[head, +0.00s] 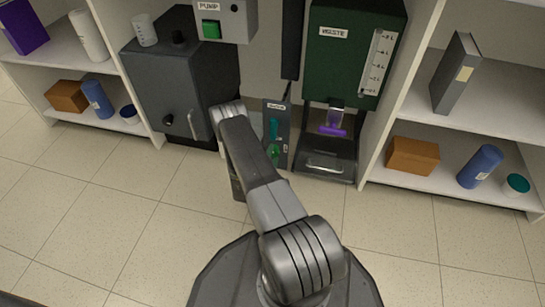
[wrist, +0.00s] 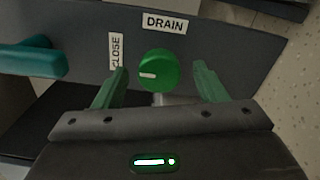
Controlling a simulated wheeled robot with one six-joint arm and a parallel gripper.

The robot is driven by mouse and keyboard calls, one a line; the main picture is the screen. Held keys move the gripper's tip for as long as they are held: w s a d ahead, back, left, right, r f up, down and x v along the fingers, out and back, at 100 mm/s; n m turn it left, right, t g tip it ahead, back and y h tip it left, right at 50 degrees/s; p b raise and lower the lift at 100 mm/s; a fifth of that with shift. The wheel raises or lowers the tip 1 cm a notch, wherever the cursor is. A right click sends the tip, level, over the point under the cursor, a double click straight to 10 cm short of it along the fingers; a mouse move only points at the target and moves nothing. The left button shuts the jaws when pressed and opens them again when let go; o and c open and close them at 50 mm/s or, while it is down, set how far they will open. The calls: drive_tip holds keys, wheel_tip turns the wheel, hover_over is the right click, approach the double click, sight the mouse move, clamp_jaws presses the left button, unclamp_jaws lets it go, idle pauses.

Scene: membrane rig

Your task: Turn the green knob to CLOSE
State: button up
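The green knob (wrist: 160,70) sits on a dark panel (wrist: 215,40) in the wrist view, with a white pointer mark on its left side pointing left. A "CLOSE" label (wrist: 117,52) is to its left and a "DRAIN" label (wrist: 165,24) is above it. My gripper (wrist: 158,88) is open, with one green finger on each side of the knob and a gap showing on both sides. In the head view the green knob (head: 274,151) shows low on the narrow panel, partly beside my arm. My gripper is mostly hidden behind my arm there.
A teal handle (wrist: 32,60) is left of the knob, also seen in the head view (head: 274,128). A dark cabinet (head: 185,75) stands left of the panel and a green "WASTE" unit (head: 350,50) right. Shelves (head: 455,190) flank both sides. The tiled floor in front is clear.

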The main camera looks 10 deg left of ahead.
drive_tip(key=s, duration=0.8)
idle(0.4)
drive_tip(key=shift+a, duration=0.1)
drive_tip(key=w, duration=0.8)
drive_tip(key=shift+w+d, duration=0.15)
drive_tip(key=shift+d, duration=0.05)
drive_tip(key=shift+m, duration=0.7)
